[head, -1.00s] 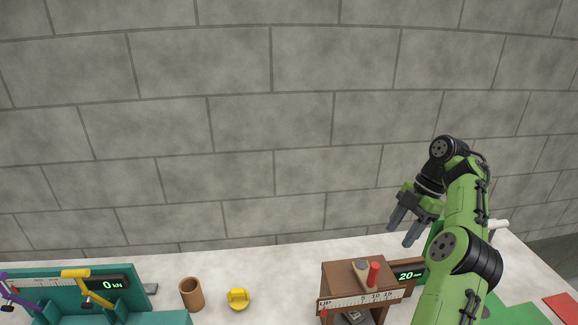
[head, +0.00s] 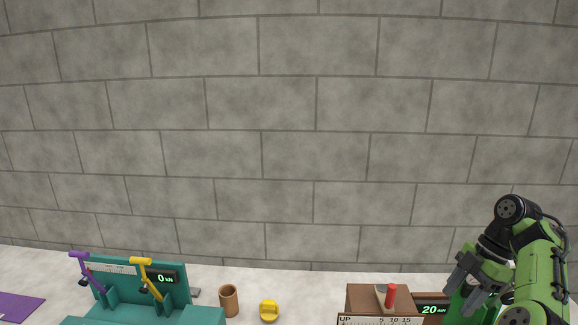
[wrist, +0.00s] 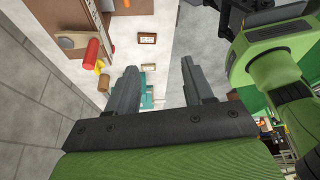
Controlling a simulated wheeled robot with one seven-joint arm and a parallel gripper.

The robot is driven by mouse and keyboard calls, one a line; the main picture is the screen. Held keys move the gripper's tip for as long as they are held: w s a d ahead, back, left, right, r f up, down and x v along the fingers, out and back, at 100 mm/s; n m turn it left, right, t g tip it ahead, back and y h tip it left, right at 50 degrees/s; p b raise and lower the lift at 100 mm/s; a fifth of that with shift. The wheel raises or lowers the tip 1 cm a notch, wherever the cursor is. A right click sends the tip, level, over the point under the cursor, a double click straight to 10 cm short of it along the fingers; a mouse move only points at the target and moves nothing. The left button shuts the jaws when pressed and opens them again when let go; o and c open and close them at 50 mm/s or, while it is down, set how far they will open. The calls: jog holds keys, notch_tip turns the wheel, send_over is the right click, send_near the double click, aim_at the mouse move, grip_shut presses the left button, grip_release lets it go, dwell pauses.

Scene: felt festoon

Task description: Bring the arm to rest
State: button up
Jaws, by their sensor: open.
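My green arm stands at the right of the head view, with my gripper (head: 472,293) at its end, pointing down and to the left. In the wrist view my gripper (wrist: 162,88) shows two grey fingers spread apart with nothing between them. In the head view it is just right of the brown wooden stand (head: 365,296) and its display reading 20 (head: 433,309). Whether the gripper touches anything cannot be told, but I see no contact.
The brown stand carries a red peg (head: 391,295). To its left are a yellow piece (head: 269,311), a brown cup (head: 229,299) and a teal rig (head: 200,315) with purple and yellow levers and a display reading 0. A purple mat (head: 18,306) lies far left.

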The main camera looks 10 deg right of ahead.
jog(key=w+a+r+m+h+b, duration=0.1)
jog(key=w+a+r, duration=0.1)
jog(key=w+a, duration=0.5)
jog(key=s+a+r+m+h+b, duration=0.1)
jog(key=s+a+m+b, duration=0.15)
jog(key=a, duration=0.75)
jog(key=s+a+r+m+h+b, duration=0.1)
jog(key=s+a+m+h, duration=0.15)
jog(key=a, duration=0.75)
jog(key=s+a+f+m+t+b, duration=0.2)
jog(key=s+f+m, duration=0.3)
jog(key=s, duration=0.3)
jog(key=s+a+f+m+t+b, duration=0.2)
jog(key=s+a+f+m+t, duration=0.1)
jog(key=s, duration=0.6)
notch_tip(320, 180, down, 3)
jog(key=a+m, duration=0.1)
jog(key=m, duration=0.1)
jog(key=shift+a+r+m, duration=0.15)
jog(key=shift+a+m, duration=0.1)
jog(key=shift+m, duration=0.05)
